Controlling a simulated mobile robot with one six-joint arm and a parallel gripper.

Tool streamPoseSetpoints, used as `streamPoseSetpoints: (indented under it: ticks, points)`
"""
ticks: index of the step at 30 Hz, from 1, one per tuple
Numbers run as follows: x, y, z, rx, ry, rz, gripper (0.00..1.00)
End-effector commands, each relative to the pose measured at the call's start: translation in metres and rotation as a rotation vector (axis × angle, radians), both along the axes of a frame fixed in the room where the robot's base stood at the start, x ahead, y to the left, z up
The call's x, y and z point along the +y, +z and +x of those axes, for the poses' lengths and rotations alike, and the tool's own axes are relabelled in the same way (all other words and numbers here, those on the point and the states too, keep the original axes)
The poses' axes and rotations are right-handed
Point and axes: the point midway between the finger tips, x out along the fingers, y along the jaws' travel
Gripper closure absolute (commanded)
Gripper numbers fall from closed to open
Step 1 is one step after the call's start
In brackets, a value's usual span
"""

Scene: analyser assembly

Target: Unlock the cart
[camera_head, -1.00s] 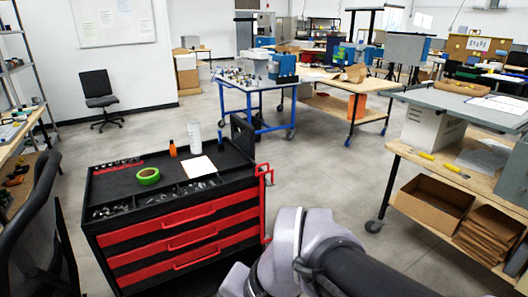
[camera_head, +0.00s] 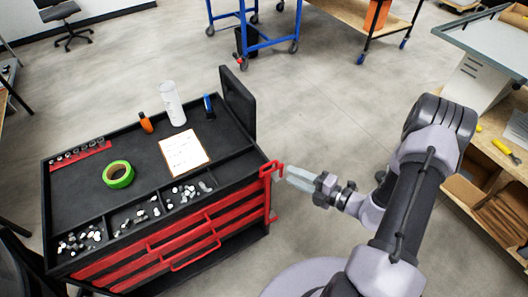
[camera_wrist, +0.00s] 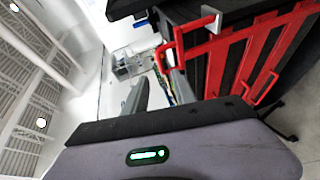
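The black cart (camera_head: 90,187) with red drawer fronts stands at the left in the head view. A red handle-like latch (camera_head: 268,176) sticks out from its right front corner. It also shows at the top middle of the wrist view (camera_wrist: 178,45). My gripper (camera_head: 286,176) points left at the upper part of this red latch, with its fingertips very close to it. In the wrist view my gripper's two grey fingers (camera_wrist: 158,92) are apart, with a gap between them. Whether they touch the latch I cannot tell.
On the cart top are a green tape roll (camera_head: 118,174), a white bottle (camera_head: 172,103), an orange bottle (camera_head: 146,122), a paper sheet (camera_head: 184,152) and trays of small parts. A wooden workbench (camera_head: 462,165) stands at the right.

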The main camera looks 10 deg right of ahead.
Motion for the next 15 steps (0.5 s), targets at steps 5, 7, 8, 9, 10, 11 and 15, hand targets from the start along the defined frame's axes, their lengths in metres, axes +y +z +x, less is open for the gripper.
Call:
streamPoseSetpoints:
  ticks: [5,7,8,9,10,11,15]
  points:
    - [0.036,-0.011,0.038,-0.003,0.01,-0.004,0.68]
    - [0.048,-0.014,0.051,-0.003,0.009,-0.004,0.68]
    - [0.052,-0.015,0.056,-0.004,0.009,-0.003,0.68]
    - [0.057,-0.016,0.063,-0.005,0.008,-0.005,0.68]
    - [0.061,-0.017,0.068,-0.005,0.008,-0.005,0.68]
    - [0.065,-0.018,0.072,-0.004,0.008,-0.004,0.68]
    - [0.077,-0.021,0.087,-0.004,0.006,-0.006,0.68]
